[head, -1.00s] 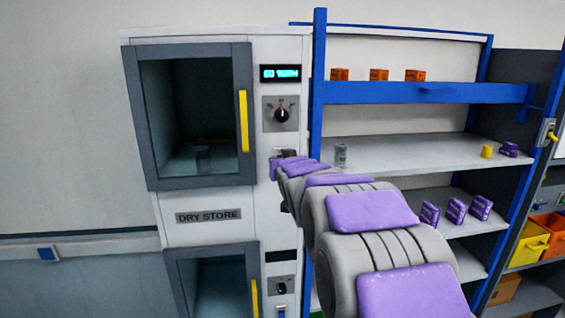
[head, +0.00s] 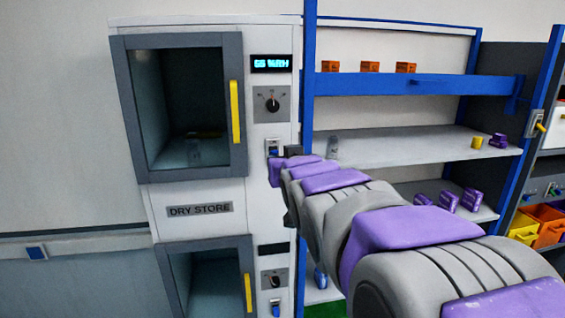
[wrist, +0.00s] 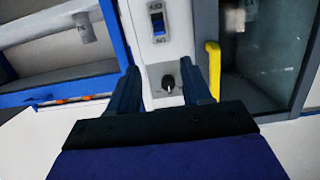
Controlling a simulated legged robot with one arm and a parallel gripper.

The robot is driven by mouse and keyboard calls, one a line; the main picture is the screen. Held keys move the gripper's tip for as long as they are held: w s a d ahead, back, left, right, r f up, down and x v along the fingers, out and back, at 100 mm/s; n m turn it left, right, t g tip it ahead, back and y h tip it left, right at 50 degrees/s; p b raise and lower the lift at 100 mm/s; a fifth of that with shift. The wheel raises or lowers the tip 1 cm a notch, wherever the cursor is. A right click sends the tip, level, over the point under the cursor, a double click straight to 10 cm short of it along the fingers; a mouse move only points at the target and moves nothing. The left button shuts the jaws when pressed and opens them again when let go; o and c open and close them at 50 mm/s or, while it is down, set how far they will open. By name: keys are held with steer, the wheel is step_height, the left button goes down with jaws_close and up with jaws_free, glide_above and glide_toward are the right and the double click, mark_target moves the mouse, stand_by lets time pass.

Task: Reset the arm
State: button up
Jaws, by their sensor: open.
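My arm reaches from the lower right of the head view toward the front panel of the dry store cabinet (head: 160,200). My gripper (wrist: 160,88) is open in the wrist view, its two blue fingers apart with nothing between them. Beyond the fingers are the cabinet's dial (wrist: 168,84) and its blue-and-white switch (wrist: 157,22); the wrist picture appears upside down. In the head view the dial (head: 272,104) and switch (head: 272,147) show just above and left of my arm's end. The fingers are mostly hidden there by the arm.
The upper door has a yellow handle (head: 235,112) and looks closed. A blue-framed shelf unit (head: 400,90) stands right of the cabinet, with orange boxes (head: 369,66), a grey can (head: 333,147) and purple items (head: 448,201). Yellow and orange bins (head: 548,224) are at the far right.

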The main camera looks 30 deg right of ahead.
steer(key=shift+s+a, duration=0.15)
steer(key=shift+s, duration=0.3)
steer(key=s+a+f+g+y+b, duration=0.1)
steer(key=s+a+f+g+b, duration=0.3)
steer(key=f, duration=0.6)
steer(key=s+a+f+n+g+y+b, duration=0.15)
steer(key=s+f, duration=0.35)
steer(key=f, duration=0.5)
steer(key=s+a+f+g+y+b, duration=0.1)
steer(key=s+a+f+g+b, duration=0.3)
steer(key=f, duration=0.6)
steer(key=s+a+f+n+g+b, duration=0.1)
steer(key=s+a+f+g+b, duration=0.1)
steer(key=s+f, duration=0.5)
steer(key=s+a+f+g+b, duration=0.3)
steer(key=s+f, duration=0.5)
steer(key=s, duration=0.7)
steer(key=shift+a+f+n+g+y+b, duration=0.15)
steer(key=shift+f+n+g+y+b, duration=0.15)
steer(key=shift+g+b, duration=0.7)
